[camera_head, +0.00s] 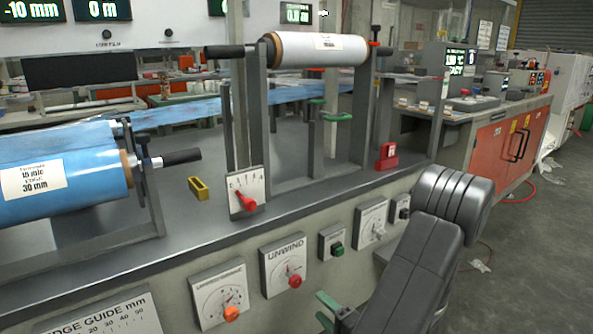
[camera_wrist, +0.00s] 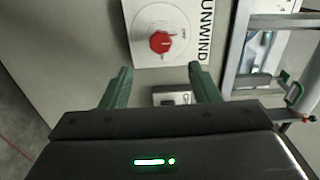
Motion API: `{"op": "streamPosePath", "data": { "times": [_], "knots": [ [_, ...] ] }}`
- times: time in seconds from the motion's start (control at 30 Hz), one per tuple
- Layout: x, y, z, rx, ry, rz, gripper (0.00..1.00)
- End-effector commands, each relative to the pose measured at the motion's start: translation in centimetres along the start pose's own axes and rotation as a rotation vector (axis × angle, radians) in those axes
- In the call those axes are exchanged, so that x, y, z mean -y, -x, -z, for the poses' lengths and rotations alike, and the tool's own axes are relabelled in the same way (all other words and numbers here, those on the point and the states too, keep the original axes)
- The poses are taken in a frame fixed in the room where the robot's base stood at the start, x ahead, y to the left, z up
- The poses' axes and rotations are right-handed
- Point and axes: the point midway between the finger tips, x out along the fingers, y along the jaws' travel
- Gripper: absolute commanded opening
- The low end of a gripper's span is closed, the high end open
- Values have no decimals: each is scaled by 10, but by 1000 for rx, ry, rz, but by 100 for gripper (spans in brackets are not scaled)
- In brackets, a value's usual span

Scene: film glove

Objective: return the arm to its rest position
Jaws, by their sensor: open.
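My arm rises at the lower right of the head view, in front of the machine's side panel. My gripper (camera_wrist: 158,82) shows in the wrist view with its two green fingers apart and nothing between them. One green finger also shows at the bottom of the head view (camera_head: 327,303). Beyond the fingertips is the UNWIND dial plate (camera_wrist: 165,20) with its red knob (camera_wrist: 161,42). The same UNWIND plate (camera_head: 273,265) is on the panel in the head view. I cannot tell whether the gripper touches the panel.
A blue film roll (camera_head: 60,185) and a white roll (camera_head: 320,50) sit on the machine. A yellow block (camera_head: 198,190) and a red block (camera_head: 387,157) lie on its top. More knobs line the panel, including an orange one (camera_head: 231,314). Floor at the right (camera_head: 540,270) is mostly clear.

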Motion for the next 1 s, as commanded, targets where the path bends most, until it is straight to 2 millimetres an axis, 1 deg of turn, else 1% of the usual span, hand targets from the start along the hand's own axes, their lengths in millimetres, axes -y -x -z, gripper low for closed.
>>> {"op": "streamPosePath", "data": {
  "times": [0.47, 0.8, 0.83, 1.0],
  "knots": [
    [-1, -69, -1, 4, 2, 2, 55],
    [-1, -123, -1, 4, 2, 3, 55],
    [0, -126, -1, 2, -7, 2, 55],
    [0, -123, 0, -1, -152, 1, 55]
  ]
}}
